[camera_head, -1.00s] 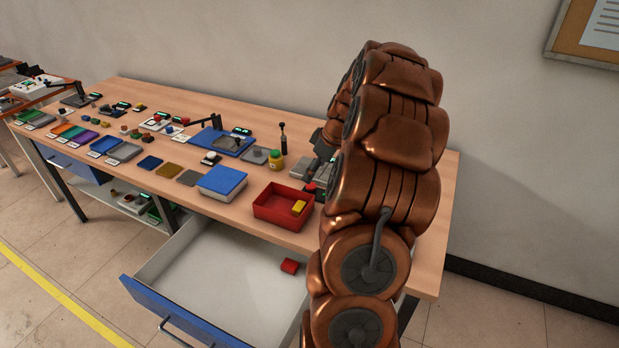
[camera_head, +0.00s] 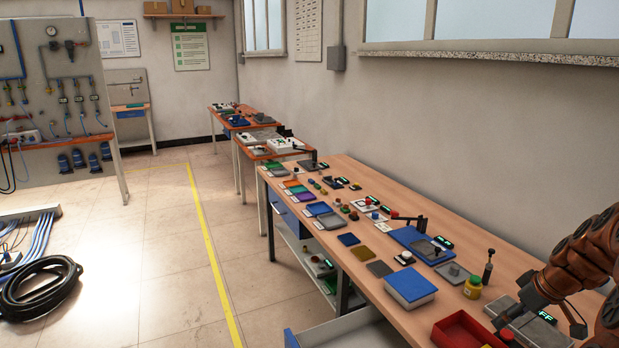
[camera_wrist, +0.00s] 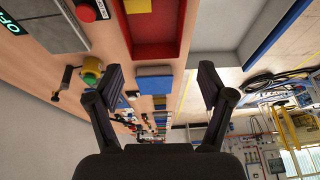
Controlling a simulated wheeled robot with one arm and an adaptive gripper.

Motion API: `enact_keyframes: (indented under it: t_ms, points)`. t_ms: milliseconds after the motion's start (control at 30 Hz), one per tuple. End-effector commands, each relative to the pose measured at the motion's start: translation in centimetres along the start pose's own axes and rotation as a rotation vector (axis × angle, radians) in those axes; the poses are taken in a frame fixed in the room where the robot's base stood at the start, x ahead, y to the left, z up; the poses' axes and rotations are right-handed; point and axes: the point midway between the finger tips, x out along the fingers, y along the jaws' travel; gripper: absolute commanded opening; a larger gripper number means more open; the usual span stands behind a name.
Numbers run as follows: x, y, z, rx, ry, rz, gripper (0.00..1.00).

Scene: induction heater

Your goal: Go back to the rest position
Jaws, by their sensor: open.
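My gripper (camera_head: 540,325) is at the lower right of the head view, above the front right part of the workbench (camera_head: 480,240). In the wrist view my gripper (camera_wrist: 160,88) has its two fingers spread wide apart, with nothing between them. The grey heater unit (camera_head: 524,330) with a lit green display is just below and behind it in the head view. The heater unit shows at the upper left of the wrist view (camera_wrist: 45,25), beside a red button (camera_wrist: 86,10).
The drawer (camera_head: 345,332) below is open. A black cable coil (camera_head: 40,292) lies on the floor at left. The floor between is clear.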

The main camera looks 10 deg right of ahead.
Motion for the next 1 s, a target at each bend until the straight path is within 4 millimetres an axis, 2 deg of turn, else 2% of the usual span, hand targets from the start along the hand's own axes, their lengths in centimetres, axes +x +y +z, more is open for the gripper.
enact_keyframes:
  t_ms: [100,200,300,467,700,867,1000]
  points:
    - [-0.3,-5.3,-2.4,-0.001,-0.032,-0.044,0.8]
    - [-0.6,-10.2,-3.7,0.011,-0.071,-0.078,0.8]
    - [-1.1,-14.7,-4.3,0.025,-0.113,-0.098,0.8]
    - [-2.0,-21.6,-4.0,0.055,-0.189,-0.121,0.8]
    - [-3.5,-30.4,-0.9,0.107,-0.311,-0.112,0.8]
    - [-4.6,-35.0,2.3,0.151,-0.385,-0.078,0.8]
    - [-5.6,-38.0,5.8,0.195,-0.444,-0.035,0.8]
